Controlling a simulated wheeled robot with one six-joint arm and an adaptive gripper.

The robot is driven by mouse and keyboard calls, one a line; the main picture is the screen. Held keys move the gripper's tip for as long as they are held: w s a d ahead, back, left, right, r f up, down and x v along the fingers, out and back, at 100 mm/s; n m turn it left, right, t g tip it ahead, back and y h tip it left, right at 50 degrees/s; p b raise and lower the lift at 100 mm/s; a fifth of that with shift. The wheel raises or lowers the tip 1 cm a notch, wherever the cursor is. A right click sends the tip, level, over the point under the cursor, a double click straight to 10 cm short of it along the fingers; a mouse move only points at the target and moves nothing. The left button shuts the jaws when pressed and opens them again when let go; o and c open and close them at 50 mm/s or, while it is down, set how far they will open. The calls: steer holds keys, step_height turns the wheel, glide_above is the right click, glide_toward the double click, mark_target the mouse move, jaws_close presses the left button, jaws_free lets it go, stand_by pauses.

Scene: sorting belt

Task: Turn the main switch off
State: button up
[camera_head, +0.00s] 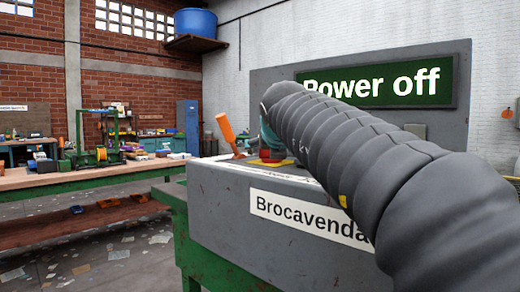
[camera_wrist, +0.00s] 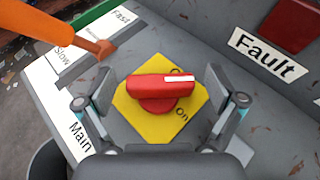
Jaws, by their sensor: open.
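The main switch is a red rotary knob (camera_wrist: 158,86) on a yellow diamond plate (camera_wrist: 150,126) in the wrist view. Its bar lies roughly crosswise in the picture, with a white mark at the right end. An "On" label shows below that end; a label above it is partly covered by the knob. The word "Main" (camera_wrist: 80,138) is printed on the panel at lower left. My gripper (camera_wrist: 162,82) is open, with one finger on each side of the knob and gaps visible between. In the head view the yellow plate (camera_head: 270,163) shows; my arm hides much of the gripper.
An orange lever (camera_wrist: 70,28) beside "Slow" and "Fast" labels stands close to my left finger. A "Fault" label (camera_wrist: 268,55) and dark red part (camera_wrist: 295,22) are at upper right. A green sign (camera_head: 440,84) reads "Power off". The grey console (camera_head: 222,212) carries a "Brocavenda" label.

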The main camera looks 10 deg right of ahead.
steer(key=v, duration=1.2)
steer(key=shift+f, duration=0.1)
